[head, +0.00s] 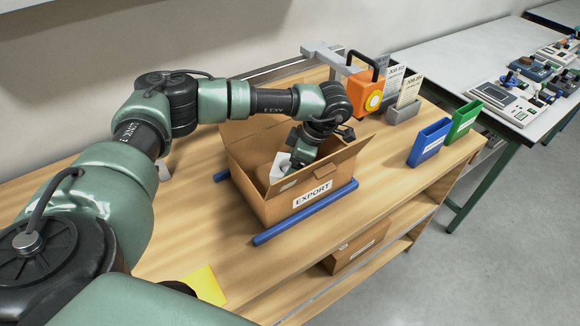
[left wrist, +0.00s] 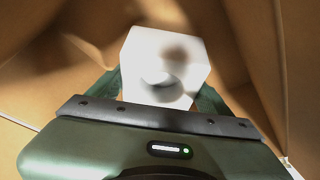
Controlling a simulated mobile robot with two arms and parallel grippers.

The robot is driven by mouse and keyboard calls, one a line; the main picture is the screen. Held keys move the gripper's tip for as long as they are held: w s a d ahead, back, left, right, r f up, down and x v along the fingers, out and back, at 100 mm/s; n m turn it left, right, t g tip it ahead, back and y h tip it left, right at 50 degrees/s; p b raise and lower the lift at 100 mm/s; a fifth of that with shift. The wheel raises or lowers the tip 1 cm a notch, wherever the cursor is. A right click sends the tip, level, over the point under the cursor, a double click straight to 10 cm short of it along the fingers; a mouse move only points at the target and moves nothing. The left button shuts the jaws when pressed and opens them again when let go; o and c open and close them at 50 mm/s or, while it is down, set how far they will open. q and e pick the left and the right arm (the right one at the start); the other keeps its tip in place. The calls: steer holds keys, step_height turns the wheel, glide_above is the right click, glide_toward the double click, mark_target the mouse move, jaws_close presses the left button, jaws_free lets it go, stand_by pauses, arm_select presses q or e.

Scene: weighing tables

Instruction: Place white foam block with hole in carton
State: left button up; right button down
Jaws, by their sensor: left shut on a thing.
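The open carton (head: 276,206), marked EXPORT, stands on the wooden table between two blue rails. My left gripper (head: 290,167) reaches down into the carton from above. It is shut on the white foam block (head: 279,166), which is partly hidden by the gripper and a flap in the head view. In the left wrist view, the white foam block (left wrist: 163,62) sits between the fingers of the left gripper (left wrist: 160,85), with its round hole visible. Brown carton walls (left wrist: 240,45) surround it. Whether the block touches the carton floor cannot be told. My right gripper is not in view.
A blue rail (head: 306,212) runs along the carton's front. An orange device (head: 367,93) with a black handle, a blue bin (head: 429,143) and a green bin (head: 464,121) stand to the right. A yellow sheet (head: 204,286) lies near the front edge. Another carton (head: 357,248) is on the shelf below.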

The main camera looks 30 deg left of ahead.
arm_select(q)
steer(key=shift+f, duration=0.45)
steer(key=shift+f, duration=0.2)
steer(key=o, duration=1.3)
steer(key=shift+r, duration=0.1)
steer(key=shift+r, duration=0.25)
steer(key=b+v, duration=0.3)
steer(key=v, duration=0.7)
steer(key=shift+w+d+r, duration=0.1)
steer(key=shift+d+r, duration=0.05)
steer(key=shift+r, duration=0.1)
steer(key=shift+d+r, duration=0.2)
steer(key=shift+r, duration=0.4)
